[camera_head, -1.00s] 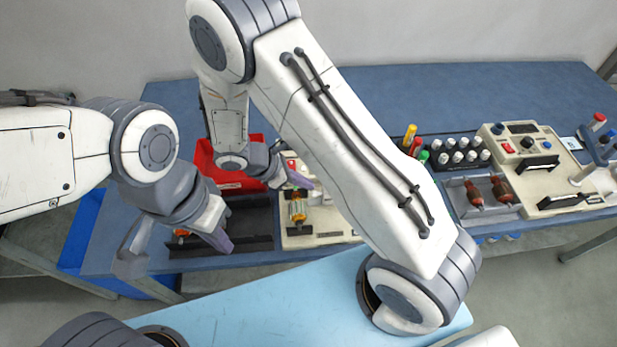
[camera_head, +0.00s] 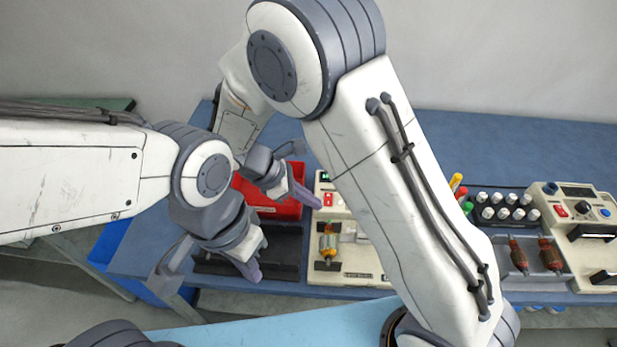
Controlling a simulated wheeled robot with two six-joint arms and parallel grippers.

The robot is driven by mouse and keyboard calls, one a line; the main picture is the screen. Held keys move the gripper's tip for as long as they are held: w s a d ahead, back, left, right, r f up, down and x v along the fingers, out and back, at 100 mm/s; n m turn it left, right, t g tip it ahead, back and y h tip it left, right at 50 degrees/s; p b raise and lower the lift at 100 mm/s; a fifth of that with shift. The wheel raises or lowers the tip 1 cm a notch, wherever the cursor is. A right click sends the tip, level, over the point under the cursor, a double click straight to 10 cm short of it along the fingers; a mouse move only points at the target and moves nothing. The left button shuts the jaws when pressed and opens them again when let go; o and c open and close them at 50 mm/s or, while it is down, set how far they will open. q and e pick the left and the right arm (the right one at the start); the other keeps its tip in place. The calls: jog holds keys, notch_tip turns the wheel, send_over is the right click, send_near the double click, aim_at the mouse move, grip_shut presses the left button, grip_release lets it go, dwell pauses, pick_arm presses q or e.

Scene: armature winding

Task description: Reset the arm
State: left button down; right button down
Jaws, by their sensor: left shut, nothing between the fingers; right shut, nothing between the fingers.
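My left gripper (camera_head: 254,272) hangs above the front left of the blue bench (camera_head: 450,140), by the dark tray (camera_head: 286,242). Its purple fingers are together and empty. My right arm crosses the middle of the view. My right gripper (camera_head: 314,200) is at the right side of the red bin (camera_head: 283,209), with its purple fingers shut and empty. An armature with orange windings (camera_head: 328,243) sits in the cream machine (camera_head: 365,262) just in front of and right of it. My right arm hides part of that machine.
Another cream machine (camera_head: 577,207) is at the far right. The back of the bench is clear.

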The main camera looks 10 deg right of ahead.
jog(key=s+a+r+m+y, duration=0.1)
jog(key=s+r+m+y, duration=0.3)
jog(key=s, duration=0.5)
jog(key=s+a+r+m+y, duration=0.1)
jog(key=s+r+m+y, duration=0.3)
jog(key=s, duration=0.5)
jog(key=shift+s+a+r+m+y, duration=0.2)
jog(key=shift+a+r+m+y, duration=0.2)
jog(key=shift+r+m, duration=0.65)
jog(key=shift+f, duration=0.15)
